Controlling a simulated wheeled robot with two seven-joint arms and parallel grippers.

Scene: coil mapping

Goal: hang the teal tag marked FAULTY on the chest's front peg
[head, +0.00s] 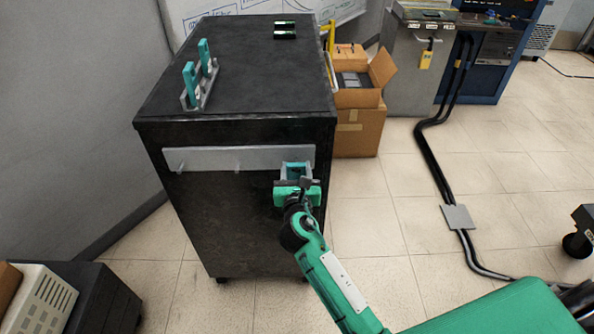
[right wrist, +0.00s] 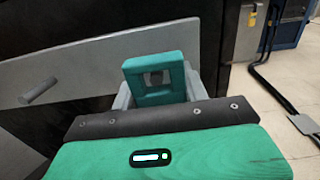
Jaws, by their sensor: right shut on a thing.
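The black chest (head: 235,75) carries a grey metal strip (head: 235,158) across its upper front. A short peg (right wrist: 38,92) sticks out toward the strip's left end. My right gripper (head: 297,170) is at the strip's right end, shut on a teal tag (right wrist: 160,62) with a square hole. A grey shape shows in the hole; I cannot tell whether a peg passes through it. The tag's marking is not legible. Two more teal tags (head: 189,84) stand upright in a grey rack (head: 207,88) on the chest. My left gripper is not in view.
Small dark cylinders (head: 285,30) lie at the back of the chest top. Open cardboard boxes (head: 358,130) stand right of the chest. Black cables (head: 432,160) run over the floor at the right. A grey wall (head: 75,110) is close on the left.

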